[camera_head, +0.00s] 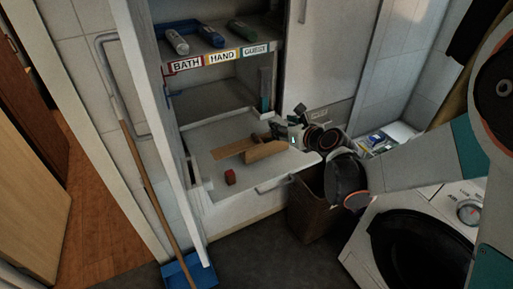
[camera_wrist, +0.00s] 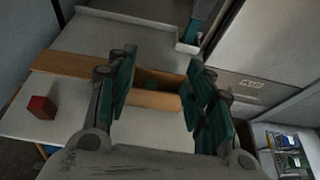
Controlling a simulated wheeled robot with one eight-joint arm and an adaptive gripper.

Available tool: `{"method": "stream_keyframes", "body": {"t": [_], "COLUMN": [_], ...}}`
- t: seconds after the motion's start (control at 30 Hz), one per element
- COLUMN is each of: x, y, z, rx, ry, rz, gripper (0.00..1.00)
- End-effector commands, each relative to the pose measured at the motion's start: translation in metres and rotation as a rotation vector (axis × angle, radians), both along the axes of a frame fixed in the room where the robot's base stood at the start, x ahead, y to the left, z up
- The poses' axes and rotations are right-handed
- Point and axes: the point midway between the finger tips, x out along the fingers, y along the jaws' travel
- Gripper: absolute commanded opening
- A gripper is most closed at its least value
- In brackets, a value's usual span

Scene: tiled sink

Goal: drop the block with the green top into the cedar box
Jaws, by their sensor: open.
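My gripper (camera_head: 285,138) is open, its teal-padded fingers apart, above the right part of the pale pull-out surface. In the wrist view, my gripper (camera_wrist: 160,72) has the wooden cedar box (camera_wrist: 155,102) below and between its fingers. The box (camera_head: 265,152) also shows in the head view, partly covered by my gripper. I see nothing held between the fingers.
A flat wooden strip (camera_head: 228,150) extends left from the box. A shelf with bottles and a blue tray (camera_head: 183,27) is above. A brown bin (camera_head: 312,215) and washing machine (camera_head: 425,240) stand right. The surface's front is clear around the red block.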

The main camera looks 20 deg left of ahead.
Motion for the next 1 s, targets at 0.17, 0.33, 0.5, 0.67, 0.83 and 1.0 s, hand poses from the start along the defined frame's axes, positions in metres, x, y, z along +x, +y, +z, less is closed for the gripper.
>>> {"method": "stream_keyframes", "body": {"t": [0.17,0.33,0.5,0.67,0.83,1.0], "x": [-0.013,-0.018,-0.018,-0.018,-0.015,-0.005], "y": [-0.015,-0.020,-0.021,-0.021,-0.035,-0.092], "z": [0.009,0.011,0.011,0.011,0.020,0.051], "rx": [0.001,0.000,0.000,0.000,-0.062,-0.342], "ry": [0.001,0.000,0.000,0.000,-0.054,-0.268], "rz": [0.000,0.000,0.000,0.000,0.007,0.059], "gripper": [0.48,0.48,0.48,0.48,0.48,0.48]}}
